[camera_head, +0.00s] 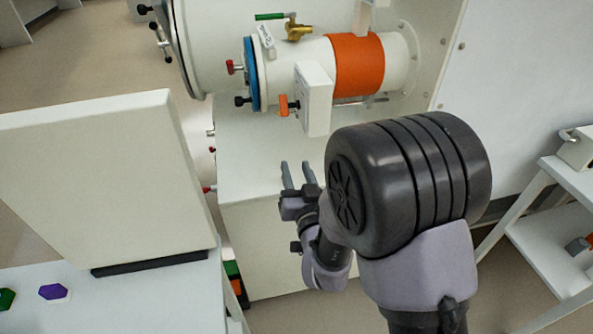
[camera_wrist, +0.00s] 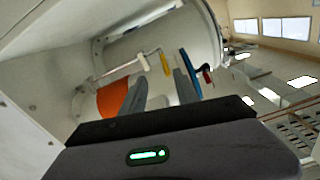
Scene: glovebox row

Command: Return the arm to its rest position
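My gripper (camera_head: 297,168) is open and empty, its two fingers apart and pointing away from the head camera. It is in front of and below the small antechamber (camera_head: 310,70) of the glovebox, clear of it. My arm reaches in from the lower right of the head view and hides part of the white surface behind it. In the wrist view the open gripper (camera_wrist: 158,85) has the antechamber's orange band (camera_wrist: 116,97) and blue ring (camera_wrist: 190,74) beyond the fingers.
A white box-like panel (camera_head: 105,185) stands on a table at the left, with a purple hexagonal piece (camera_head: 53,291) before it. A white shelf cart (camera_head: 560,235) stands at the right. Floor shows at the upper left.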

